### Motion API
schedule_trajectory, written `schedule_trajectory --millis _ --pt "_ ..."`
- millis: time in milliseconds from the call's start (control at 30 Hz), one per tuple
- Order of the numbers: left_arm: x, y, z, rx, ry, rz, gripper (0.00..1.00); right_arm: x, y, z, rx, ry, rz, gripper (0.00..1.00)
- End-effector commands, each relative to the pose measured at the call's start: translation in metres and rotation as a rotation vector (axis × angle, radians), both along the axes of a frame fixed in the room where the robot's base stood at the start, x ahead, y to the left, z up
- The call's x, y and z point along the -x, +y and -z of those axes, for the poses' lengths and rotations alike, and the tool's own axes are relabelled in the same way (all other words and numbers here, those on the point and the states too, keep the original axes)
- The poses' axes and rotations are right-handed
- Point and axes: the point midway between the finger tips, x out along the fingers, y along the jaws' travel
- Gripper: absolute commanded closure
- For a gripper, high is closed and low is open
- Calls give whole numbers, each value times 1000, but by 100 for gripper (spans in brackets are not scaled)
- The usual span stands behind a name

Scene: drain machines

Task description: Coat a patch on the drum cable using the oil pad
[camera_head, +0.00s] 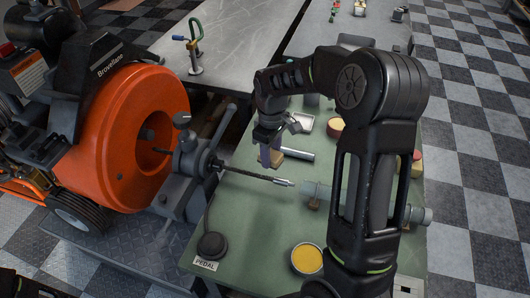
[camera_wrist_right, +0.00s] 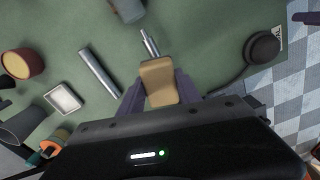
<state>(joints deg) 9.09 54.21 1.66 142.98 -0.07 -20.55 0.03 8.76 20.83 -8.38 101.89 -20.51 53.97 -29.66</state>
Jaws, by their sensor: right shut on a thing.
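The drum cable (camera_head: 246,175) comes out of the orange drum machine (camera_head: 122,128) through a dark clamp and ends in a silver tip (camera_head: 283,182) over the green table. My right gripper (camera_head: 270,155) is shut on the tan oil pad (camera_head: 278,158), slightly behind the cable in the head view. In the right wrist view the pad (camera_wrist_right: 159,82) sits between the fingers, and the cable's silver tip (camera_wrist_right: 149,42) shows just beyond its far edge. The pad hides the cable behind it there; I cannot tell whether they touch.
A silver tube (camera_head: 298,155) lies just right of the pad. A grey pipe (camera_head: 318,190) lies partly behind my right arm.

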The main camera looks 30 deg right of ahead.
Motion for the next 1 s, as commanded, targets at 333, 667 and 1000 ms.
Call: schedule_trajectory --millis 333,667,1000 --pt "0 0 0 0 0 0 26 -3 1 0 -2 -10 -120 92" --pt "0 0 2 0 0 0 26 -2 1 3 -2 -10 -118 92" --pt "0 0 24 0 0 1 26 1 -6 31 -2 -9 -116 92"
